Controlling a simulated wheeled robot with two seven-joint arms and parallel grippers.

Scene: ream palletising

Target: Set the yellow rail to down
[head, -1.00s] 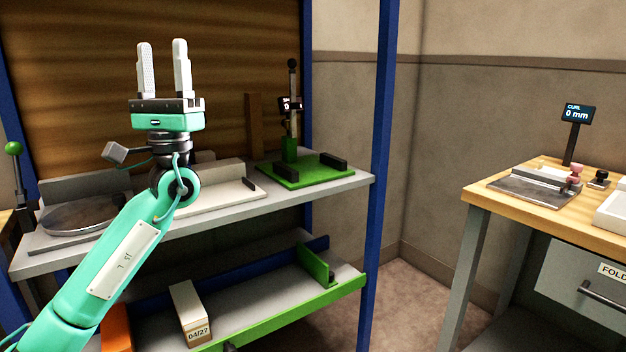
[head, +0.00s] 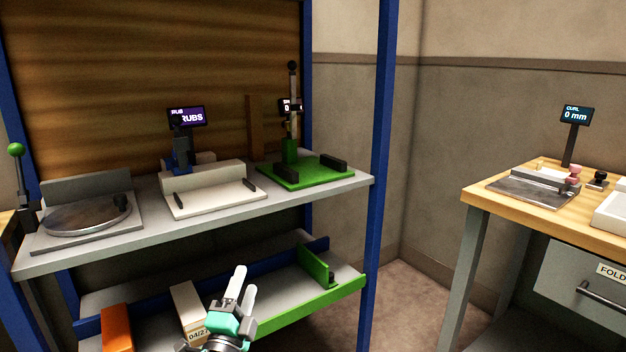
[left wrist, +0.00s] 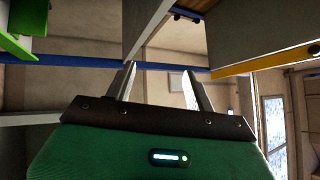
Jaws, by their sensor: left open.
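A yellow rail (left wrist: 265,62) shows at the right of the left wrist view, as a strip along the edge of a grey panel, with a dark knob (left wrist: 314,49) near its right end. It does not show in the head view. My left gripper (head: 244,272) is at the lower middle of the head view, in front of the lower shelf. Its jaws are open and empty. In the left wrist view the fingers (left wrist: 160,76) stand apart, and the yellow rail lies to their right, not touching them. My right gripper is not in view.
The lower shelf has a green front rail (head: 310,303), an orange box (head: 116,328) and a white box (head: 187,307). The upper shelf (head: 100,254) carries a round plate, a white fixture and a green stand. A blue post (head: 380,150) stands right; floor beyond it is clear.

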